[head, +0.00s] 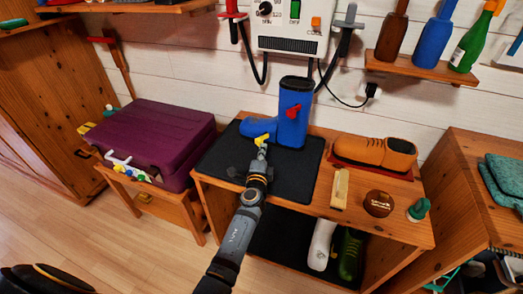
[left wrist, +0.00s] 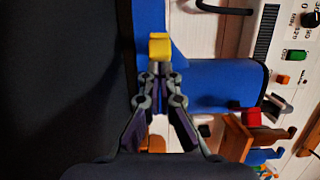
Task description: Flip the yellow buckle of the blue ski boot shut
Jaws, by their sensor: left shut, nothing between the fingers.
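The blue ski boot (head: 292,118) stands upright on a black mat (head: 288,178) on the wooden bench, its toe to the left. The yellow buckle (head: 262,139) sits low on its near side and sticks out from the shell. A red buckle (head: 293,112) is higher on the shaft. My left gripper (head: 261,153) is shut and empty, its tips just in front of the yellow buckle. In the left wrist view the yellow buckle (left wrist: 160,46) is right past the closed fingertips (left wrist: 160,69), against the blue boot (left wrist: 225,84). I cannot tell whether they touch. My right gripper is not in view.
Orange shoes (head: 375,152) on a red tray, a pale brush (head: 340,188), a brown round tin (head: 378,203) and a green-topped item (head: 419,209) stand to the right. A purple case (head: 155,140) is at left. A wall unit (head: 292,25) with hoses hangs behind the boot.

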